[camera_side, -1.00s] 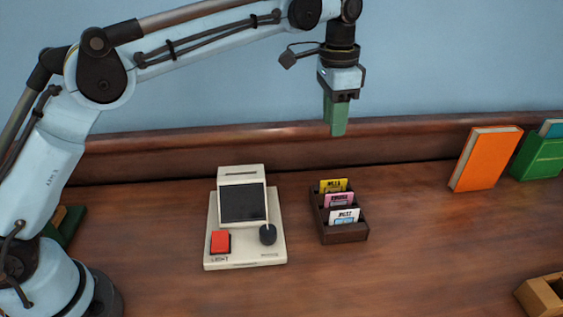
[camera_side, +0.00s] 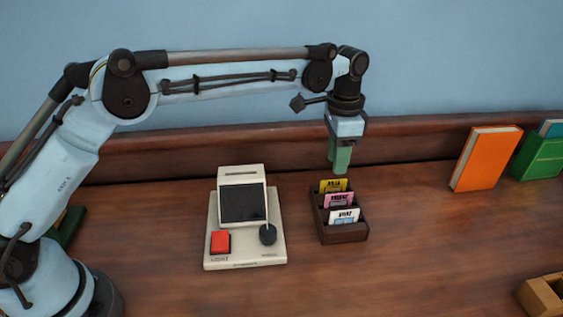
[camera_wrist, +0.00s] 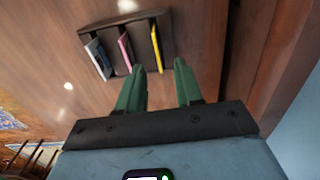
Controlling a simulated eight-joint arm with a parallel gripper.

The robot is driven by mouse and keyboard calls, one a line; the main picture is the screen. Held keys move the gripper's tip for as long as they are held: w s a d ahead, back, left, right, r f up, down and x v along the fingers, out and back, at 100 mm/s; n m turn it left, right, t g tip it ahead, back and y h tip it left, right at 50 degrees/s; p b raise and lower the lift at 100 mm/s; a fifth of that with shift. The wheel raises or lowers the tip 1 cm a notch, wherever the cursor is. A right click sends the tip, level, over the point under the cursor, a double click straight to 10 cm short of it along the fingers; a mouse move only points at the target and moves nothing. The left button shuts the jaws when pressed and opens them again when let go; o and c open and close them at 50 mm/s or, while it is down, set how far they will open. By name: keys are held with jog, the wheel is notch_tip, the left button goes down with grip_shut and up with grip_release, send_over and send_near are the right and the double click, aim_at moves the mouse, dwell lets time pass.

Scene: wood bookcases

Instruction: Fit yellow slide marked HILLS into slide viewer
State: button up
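The yellow slide (camera_side: 333,186) stands in the rear slot of a dark wooden rack (camera_side: 343,236). It shows edge-on in the wrist view (camera_wrist: 156,48). The slide viewer (camera_side: 245,255) is cream-coloured, left of the rack, with a slot in its top, a dark screen, a red switch and a black knob. My gripper (camera_side: 339,172) points down just above and behind the yellow slide, not visibly touching it. In the wrist view my gripper (camera_wrist: 159,66) has its two green fingers apart with nothing between them, and the yellow slide lies just beyond the tips.
A pink slide (camera_side: 339,200) and a white slide (camera_side: 344,216) stand in the rack's other slots. An orange book (camera_side: 486,158) and a green book (camera_side: 540,158) are at the right. A wooden tray (camera_side: 541,296) is at the lower right. The desk between is clear.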

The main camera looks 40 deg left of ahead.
aim_at(334, 180)
jog(key=f, duration=0.5)
jog(key=shift+s, duration=0.2)
grip_shut()
